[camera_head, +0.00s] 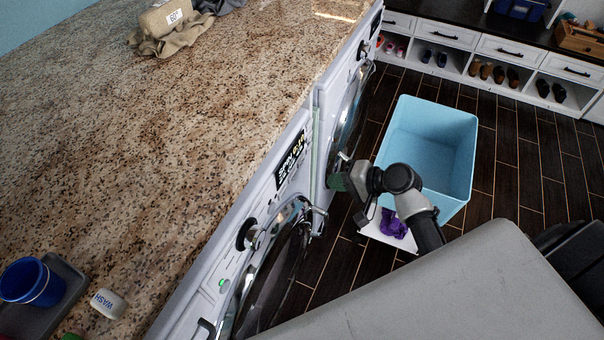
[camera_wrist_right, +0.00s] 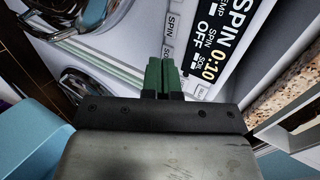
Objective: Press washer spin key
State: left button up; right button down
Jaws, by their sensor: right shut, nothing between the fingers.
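The washer's front panel (camera_head: 248,205) faces right below the granite counter in the head view, with a lit display (camera_head: 291,158). In the right wrist view the display (camera_wrist_right: 217,45) reads "SPIN 0:10" and "SPIN OFF". A pale key labelled SPIN (camera_wrist_right: 173,26) lies left of the display, just beyond my fingertips. My right gripper (camera_head: 337,181) is in front of the washer. Its green fingers (camera_wrist_right: 164,62) are shut together with nothing between them, pointing at the panel. I cannot tell whether they touch it. My left gripper is not in view.
A second machine (camera_head: 350,95) stands beyond the washer. Chrome door rings (camera_head: 298,212) stick out near the gripper. A light-blue bin (camera_head: 430,140) stands on the dark floor to the right. A blue cup (camera_head: 30,283) and a WASH container (camera_head: 108,303) are on the counter.

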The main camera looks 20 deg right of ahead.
aim_at(292, 174)
jog(key=x, duration=0.3)
jog(key=r+p+x, duration=0.1)
jog(key=x, duration=0.2)
jog(key=p+x, duration=0.1)
jog(key=x, duration=0.2)
jog(key=shift+w+a+r, duration=0.3)
jog(key=shift+w+a+f, duration=0.1)
jog(key=shift+w+a, duration=0.2)
jog(key=shift+w+a, duration=0.45)
jog(key=shift+w, duration=0.05)
jog(key=shift+s, duration=0.15)
